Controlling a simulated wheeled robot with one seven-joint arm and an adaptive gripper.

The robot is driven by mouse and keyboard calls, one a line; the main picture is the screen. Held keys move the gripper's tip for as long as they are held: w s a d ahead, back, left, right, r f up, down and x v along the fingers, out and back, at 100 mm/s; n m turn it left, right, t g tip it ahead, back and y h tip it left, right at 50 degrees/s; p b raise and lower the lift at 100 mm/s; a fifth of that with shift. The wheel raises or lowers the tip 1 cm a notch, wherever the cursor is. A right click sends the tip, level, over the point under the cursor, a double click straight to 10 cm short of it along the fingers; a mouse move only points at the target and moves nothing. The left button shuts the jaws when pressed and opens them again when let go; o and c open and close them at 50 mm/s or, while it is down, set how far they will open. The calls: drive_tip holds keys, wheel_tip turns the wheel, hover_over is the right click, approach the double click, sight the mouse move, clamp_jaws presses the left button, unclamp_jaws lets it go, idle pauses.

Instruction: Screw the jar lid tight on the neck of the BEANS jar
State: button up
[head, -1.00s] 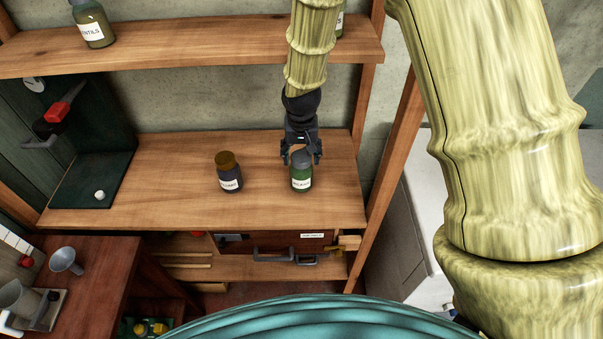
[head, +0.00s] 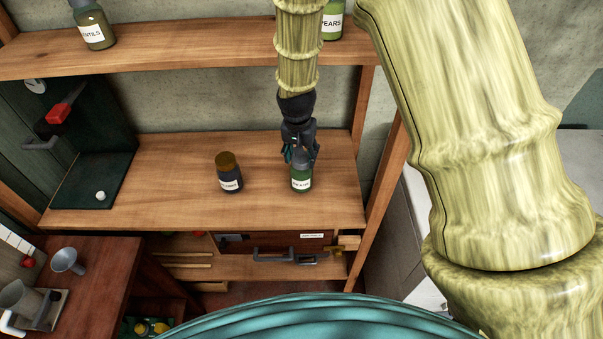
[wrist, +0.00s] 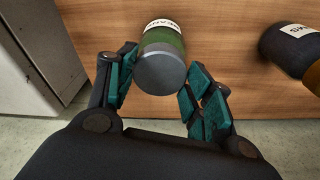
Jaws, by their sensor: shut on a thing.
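The BEANS jar (head: 301,184) is green with a white label and stands upright on the wooden shelf. It also shows in the wrist view (wrist: 164,40), label at the top. The grey jar lid (wrist: 161,76) sits on its neck; I cannot tell how tight it is. My gripper (head: 300,160) comes down from above, its teal-padded fingers on either side of the lid in the wrist view (wrist: 158,92). It is shut on the lid. In the head view the fingers hide much of the lid.
A dark jar with a brown lid (head: 229,173) stands to the left on the same shelf (head: 150,200). An upper shelf (head: 180,45) holds a LENTILS jar (head: 93,25) and a PEARS jar (head: 332,22). A shelf post (head: 385,185) rises at the right. The shelf's middle left is clear.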

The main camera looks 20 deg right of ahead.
drive_tip(key=o, duration=1.1)
drive_tip(key=r+p, duration=0.1)
drive_tip(key=r, duration=0.4)
drive_tip(key=s+r+p, duration=0.1)
drive_tip(key=r, duration=0.4)
drive_tip(key=a+r+p, duration=0.1)
drive_tip(key=r, duration=0.5)
drive_tip(key=shift+s, duration=0.25)
drive_tip(key=shift+f, duration=0.1)
